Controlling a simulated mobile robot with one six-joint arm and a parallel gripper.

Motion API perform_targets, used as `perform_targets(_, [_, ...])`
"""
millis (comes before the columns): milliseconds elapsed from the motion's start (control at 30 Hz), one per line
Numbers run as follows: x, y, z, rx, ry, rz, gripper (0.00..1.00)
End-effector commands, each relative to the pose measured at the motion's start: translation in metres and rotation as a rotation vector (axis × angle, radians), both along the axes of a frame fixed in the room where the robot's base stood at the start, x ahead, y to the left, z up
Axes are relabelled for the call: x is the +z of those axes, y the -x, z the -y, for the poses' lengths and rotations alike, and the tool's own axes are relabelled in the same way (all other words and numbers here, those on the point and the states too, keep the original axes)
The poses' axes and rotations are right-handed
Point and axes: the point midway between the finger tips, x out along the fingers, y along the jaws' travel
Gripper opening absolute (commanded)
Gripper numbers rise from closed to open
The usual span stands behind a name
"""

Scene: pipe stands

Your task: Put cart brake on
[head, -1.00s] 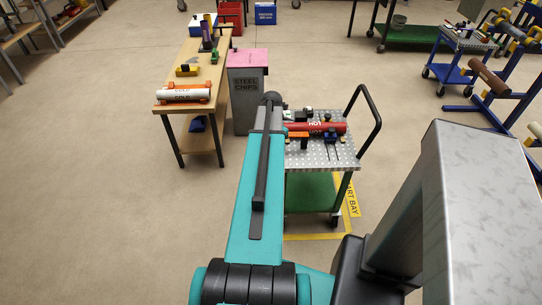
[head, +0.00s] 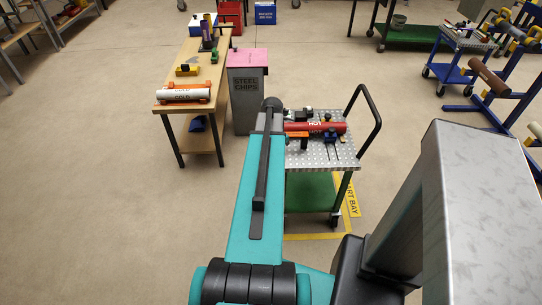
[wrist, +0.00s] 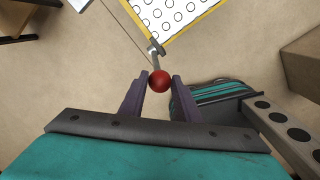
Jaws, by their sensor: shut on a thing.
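The cart (head: 352,160) stands right of my arm in the head view, with a perforated top, a green lower shelf and a black push handle. In the wrist view a red ball knob (wrist: 159,82) sits at the end of a short grey lever (wrist: 154,48). My gripper (wrist: 160,77) is shut on this knob, with one dark finger on each side of it. The lever runs up to the edge of a pale panel with round marks and a yellow border (wrist: 205,33). In the head view my arm hides the gripper and the knob.
A red pipe marked HOT (head: 329,127) and small tools lie on the cart top. A pink-topped steel chips bin (head: 247,100) and a wooden table (head: 207,77) stand to the left. A yellow floor line (head: 318,236) runs by the cart. Open floor lies at the left.

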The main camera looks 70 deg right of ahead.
Motion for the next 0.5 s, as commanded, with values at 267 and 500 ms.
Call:
perform_targets(267, [-0.001, 0.002, -0.004, 0.000, 0.000, -0.001, 0.21])
perform_targets(500, [-0.005, 0.006, -0.013, 0.000, 0.000, -0.001, 0.22])
